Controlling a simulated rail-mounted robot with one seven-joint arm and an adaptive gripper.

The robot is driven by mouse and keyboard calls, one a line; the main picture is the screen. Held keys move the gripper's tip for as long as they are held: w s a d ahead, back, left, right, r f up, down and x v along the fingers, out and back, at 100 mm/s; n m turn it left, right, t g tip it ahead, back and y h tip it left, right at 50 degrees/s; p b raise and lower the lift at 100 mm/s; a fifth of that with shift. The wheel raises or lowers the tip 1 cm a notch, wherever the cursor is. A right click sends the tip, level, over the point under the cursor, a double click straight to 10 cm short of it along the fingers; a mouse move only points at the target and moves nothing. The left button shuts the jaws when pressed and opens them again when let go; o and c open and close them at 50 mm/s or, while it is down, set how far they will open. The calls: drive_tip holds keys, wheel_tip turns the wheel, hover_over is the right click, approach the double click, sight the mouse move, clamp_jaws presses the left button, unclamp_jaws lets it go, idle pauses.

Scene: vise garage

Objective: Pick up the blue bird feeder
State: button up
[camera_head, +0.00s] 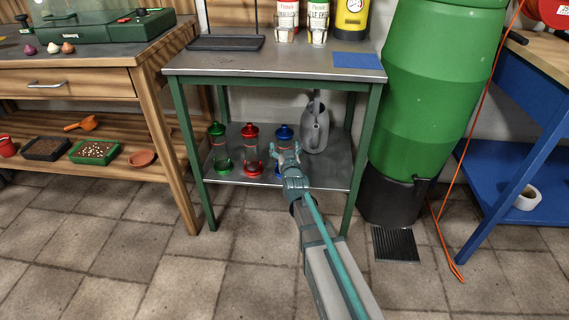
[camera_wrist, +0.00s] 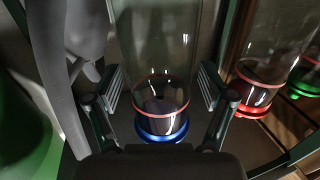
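The blue bird feeder (camera_head: 284,131), a clear tube with a blue cap, stands on the lower shelf (camera_head: 240,176) of the metal table, right of the red and green feeders. My gripper (camera_head: 286,153) is in front of it and hides part of its tube and base. In the wrist view the blue feeder (camera_wrist: 160,98) lies between my two fingers (camera_wrist: 160,88), with its blue ring near the palm end. The fingers are apart, one on each side of the tube. I see no clear contact, and cannot tell how deep the tube sits between them.
The red feeder (camera_head: 250,150) and green feeder (camera_head: 220,155) stand close on the left. A grey watering can (camera_head: 315,130) stands close on the right. The table top (camera_head: 270,62) is above, with green legs (camera_head: 365,135) at the sides. A green barrel (camera_head: 430,90) stands right.

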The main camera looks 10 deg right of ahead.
clamp_jaws()
drive_tip(key=shift+r, duration=0.1)
idle(0.3)
